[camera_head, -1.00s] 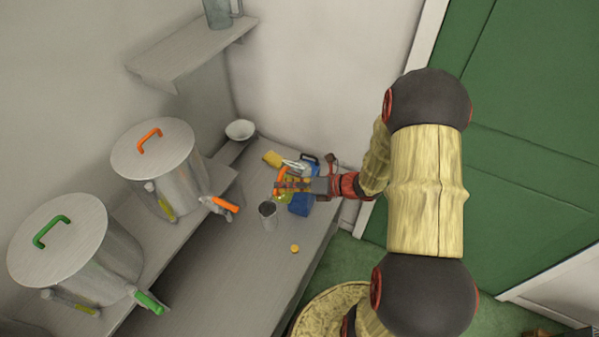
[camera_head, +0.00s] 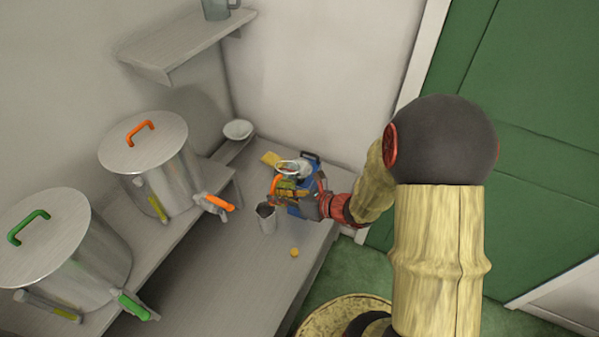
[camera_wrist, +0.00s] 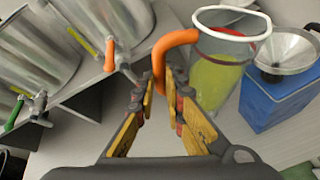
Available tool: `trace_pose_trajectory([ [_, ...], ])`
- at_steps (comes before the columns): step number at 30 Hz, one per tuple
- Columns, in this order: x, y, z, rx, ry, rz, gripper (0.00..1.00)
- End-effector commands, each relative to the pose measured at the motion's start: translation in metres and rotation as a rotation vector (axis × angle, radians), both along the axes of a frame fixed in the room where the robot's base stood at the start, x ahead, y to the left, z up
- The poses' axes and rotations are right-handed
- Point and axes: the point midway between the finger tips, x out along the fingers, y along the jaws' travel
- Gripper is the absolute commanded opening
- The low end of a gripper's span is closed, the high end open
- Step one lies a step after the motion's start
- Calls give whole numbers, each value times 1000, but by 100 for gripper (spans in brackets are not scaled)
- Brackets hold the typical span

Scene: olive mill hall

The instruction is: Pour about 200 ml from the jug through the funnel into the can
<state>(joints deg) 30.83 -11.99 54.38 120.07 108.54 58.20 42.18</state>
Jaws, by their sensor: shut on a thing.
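The clear jug (camera_wrist: 218,78) holds yellow-green liquid and has a white rim and an orange handle (camera_wrist: 172,42). My gripper (camera_wrist: 168,78) is shut on that handle; in the head view my gripper (camera_head: 288,193) partly hides the jug. The jug looks close to upright. The blue can (camera_wrist: 275,105) stands just right of the jug in the wrist view, with the steel funnel (camera_wrist: 288,48) on its top. In the head view the can (camera_head: 298,211) is partly behind my gripper. I cannot tell whether the jug is clear of the bench.
Two steel vats with taps, orange-handled (camera_head: 155,170) and green-handled (camera_head: 75,265), stand left.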

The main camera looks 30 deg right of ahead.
Motion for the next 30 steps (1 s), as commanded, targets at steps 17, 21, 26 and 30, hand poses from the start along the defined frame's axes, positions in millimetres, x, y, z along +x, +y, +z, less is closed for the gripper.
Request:
trace_pose_trajectory([
  [17,-9,14,-24,-190,-127,0,0],
  [21,-10,16,-30,-229,-152,1,0],
  [26,-11,18,-35,-269,-179,0,0],
  [30,-12,19,-37,-297,-196,0,0],
])
